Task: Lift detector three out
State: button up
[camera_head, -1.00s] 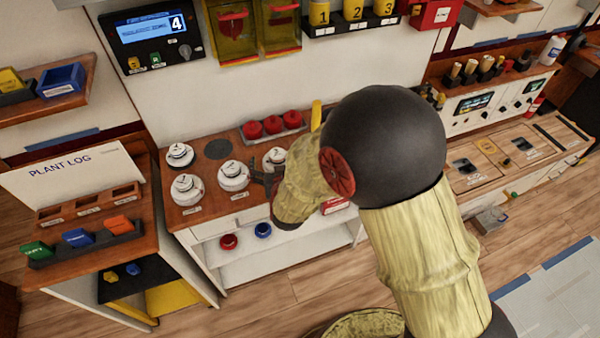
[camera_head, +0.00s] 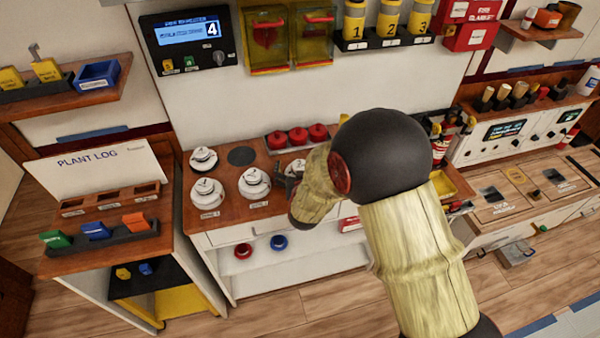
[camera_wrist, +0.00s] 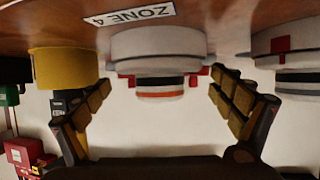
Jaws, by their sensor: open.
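Several white round detectors sit on the brown wooden bench top: one at the back left (camera_head: 203,160), one at the front left (camera_head: 208,194), one in the front middle (camera_head: 254,185) and one partly hidden behind my gripper (camera_head: 297,168). Their zone labels are too small to read in the head view, so I cannot tell which is detector three. My gripper (camera_wrist: 168,115) is open and empty. In the upside-down wrist view, a white detector with an orange band (camera_wrist: 160,75) stands between the open fingers, apart from them. A ZONE 4 label (camera_wrist: 130,13) lies by it.
A dark empty round spot (camera_head: 241,156) and red round-topped parts (camera_head: 298,136) are at the back of the bench. A yellow cylinder (camera_wrist: 65,68) stands beside the detector in the wrist view; another detector (camera_wrist: 290,48) is on its other side.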

jog(key=shift+c, duration=0.7)
jog(key=shift+s, duration=0.1)
jog(key=c, duration=1.3)
jog(key=shift+c, duration=1)
